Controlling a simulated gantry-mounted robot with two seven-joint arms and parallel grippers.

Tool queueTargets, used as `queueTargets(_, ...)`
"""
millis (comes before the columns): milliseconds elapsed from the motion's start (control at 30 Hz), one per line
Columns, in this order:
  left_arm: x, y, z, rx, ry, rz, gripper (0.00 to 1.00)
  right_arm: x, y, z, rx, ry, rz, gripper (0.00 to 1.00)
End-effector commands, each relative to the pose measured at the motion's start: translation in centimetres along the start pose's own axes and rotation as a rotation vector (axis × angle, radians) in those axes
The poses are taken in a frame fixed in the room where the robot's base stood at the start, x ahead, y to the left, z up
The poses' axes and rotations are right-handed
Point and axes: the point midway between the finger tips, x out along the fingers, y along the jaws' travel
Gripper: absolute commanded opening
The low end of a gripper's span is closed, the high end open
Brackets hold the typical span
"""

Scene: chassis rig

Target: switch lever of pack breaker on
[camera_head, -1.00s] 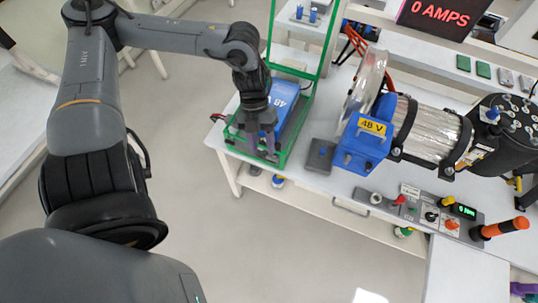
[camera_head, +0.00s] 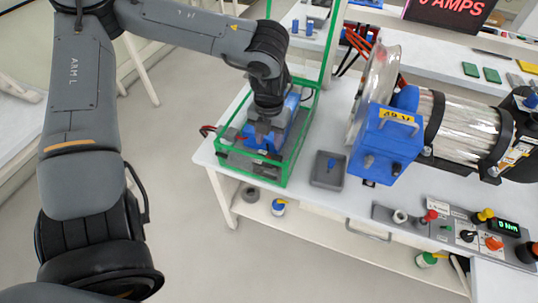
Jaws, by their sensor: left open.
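The blue pack (camera_head: 292,106) sits inside the green frame (camera_head: 287,160) at the left end of the white bench. My left gripper (camera_head: 263,146) points down inside the frame, over the front of the pack, with its fingers apart and nothing seen between them. The breaker lever cannot be made out; my gripper and wrist hide part of the pack. Whether the fingers touch the pack cannot be told. My right gripper is not in view.
A grey tray (camera_head: 328,182) with a small blue item stands right of the frame. Further right are a blue 48 V box (camera_head: 382,160) and a silver drum (camera_head: 455,122). A control panel (camera_head: 440,225) with knobs runs along the front edge. Green bars enclose my gripper.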

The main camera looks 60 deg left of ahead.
Motion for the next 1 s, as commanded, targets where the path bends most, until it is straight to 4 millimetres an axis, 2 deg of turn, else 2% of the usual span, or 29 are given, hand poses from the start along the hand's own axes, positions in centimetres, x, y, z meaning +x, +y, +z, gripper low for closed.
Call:
queueTargets(33,1.3,0.0,-0.1,0.000,0.002,0.001,0.43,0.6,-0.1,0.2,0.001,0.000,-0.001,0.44)
queueTargets(200,3.9,0.0,-0.1,-0.001,0.002,0.001,0.43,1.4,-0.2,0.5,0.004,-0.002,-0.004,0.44)
queueTargets(400,6.0,0.0,0.0,-0.001,0.001,0.000,0.43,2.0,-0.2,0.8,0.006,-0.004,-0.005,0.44)
queueTargets(600,6.7,0.0,0.0,-0.001,-0.001,-0.001,0.43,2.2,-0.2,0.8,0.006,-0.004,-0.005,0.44)
queueTargets(867,6.7,0.0,0.0,0.000,-0.001,-0.001,0.43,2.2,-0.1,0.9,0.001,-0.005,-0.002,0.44)
queueTargets(1000,6.7,0.0,0.0,0.000,-0.001,-0.001,0.23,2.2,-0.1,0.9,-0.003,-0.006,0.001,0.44)
